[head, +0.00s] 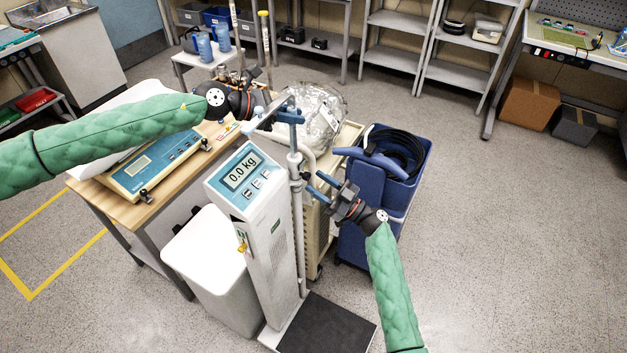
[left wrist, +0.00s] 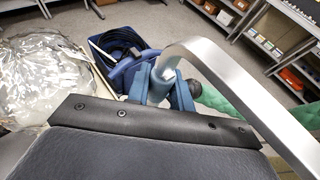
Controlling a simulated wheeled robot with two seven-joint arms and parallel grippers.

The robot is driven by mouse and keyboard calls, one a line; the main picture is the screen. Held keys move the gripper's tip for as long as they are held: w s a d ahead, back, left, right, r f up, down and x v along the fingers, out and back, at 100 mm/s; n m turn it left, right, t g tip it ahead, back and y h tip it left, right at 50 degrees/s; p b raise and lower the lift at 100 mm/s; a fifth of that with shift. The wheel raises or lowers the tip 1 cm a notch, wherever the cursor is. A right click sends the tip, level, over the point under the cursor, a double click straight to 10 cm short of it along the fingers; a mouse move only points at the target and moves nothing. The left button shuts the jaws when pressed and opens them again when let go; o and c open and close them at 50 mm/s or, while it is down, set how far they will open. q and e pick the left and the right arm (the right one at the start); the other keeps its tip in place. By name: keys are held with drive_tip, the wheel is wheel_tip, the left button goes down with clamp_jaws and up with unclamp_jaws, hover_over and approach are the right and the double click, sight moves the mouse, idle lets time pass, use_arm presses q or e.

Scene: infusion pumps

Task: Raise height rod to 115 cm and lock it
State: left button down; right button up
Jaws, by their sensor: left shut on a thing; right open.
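The column scale shows 0.0 kg on its display (head: 243,174). The grey height rod (head: 301,240) stands upright along the column's right side, with a pale collar (head: 295,160) partway up. My left gripper (head: 289,113) is shut on the rod's upper part, just beside the silver headpiece arm. In the left wrist view, its blue fingers (left wrist: 166,90) close around the grey rod (left wrist: 164,76), and the silver headpiece arm (left wrist: 245,84) bends off to the right. My right gripper (head: 319,187) is open, its fingers pointing at the rod just below the collar. I cannot read the rod's height marks.
The scale's black platform (head: 328,325) is empty. A white bin (head: 212,265) and a table with a bench scale (head: 150,163) stand left. A blue bin with black hose (head: 376,200) and a cart with a clear plastic bag (head: 314,108) stand close behind. Right floor is clear.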

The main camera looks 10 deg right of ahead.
sight(307, 176)
drive_tip(key=shift+x, duration=1.15)
clamp_jaws()
drive_tip(key=shift+m, duration=0.5)
drive_tip(key=m+t+h, duration=0.1)
drive_tip(key=m, duration=0.2)
drive_tip(key=m+t+h, duration=0.2)
drive_tip(key=m, duration=0.1)
drive_tip(key=shift+s+m, duration=0.15)
drive_tip(key=shift+m, duration=0.25)
drive_tip(key=m+h, duration=0.1)
drive_tip(key=m, duration=0.2)
drive_tip(key=m+t+h, duration=0.1)
drive_tip(key=m+h, duration=0.1)
drive_tip(key=m, duration=0.2)
drive_tip(key=shift+s+a, duration=0.1)
